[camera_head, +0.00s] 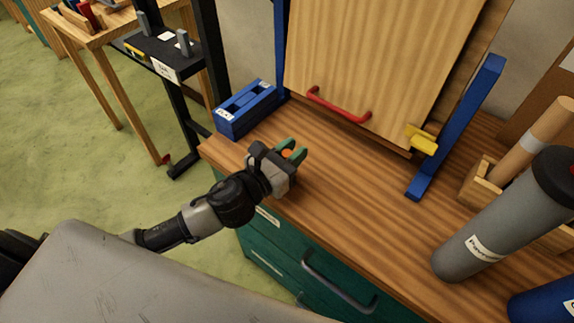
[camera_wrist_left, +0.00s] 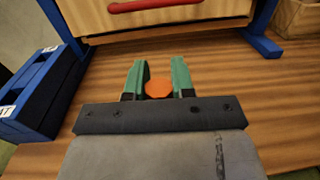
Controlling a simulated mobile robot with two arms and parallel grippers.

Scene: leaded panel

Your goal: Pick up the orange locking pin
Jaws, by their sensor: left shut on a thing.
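My left gripper (camera_head: 291,152) is over the left end of the wooden bench top, with its green fingers shut on the orange locking pin (camera_head: 287,153). In the left wrist view the pin's round orange head (camera_wrist_left: 159,89) shows between the two green fingers (camera_wrist_left: 157,80). The rest of the pin is hidden, and I cannot tell whether it touches the bench. My right gripper is not in view.
A blue slotted holder (camera_head: 246,108) stands at the bench's left end. A wooden panel (camera_head: 375,60) with a red handle (camera_head: 338,105) and yellow latch (camera_head: 422,140) stands behind, between blue supports. The middle bench top (camera_head: 350,190) is clear.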

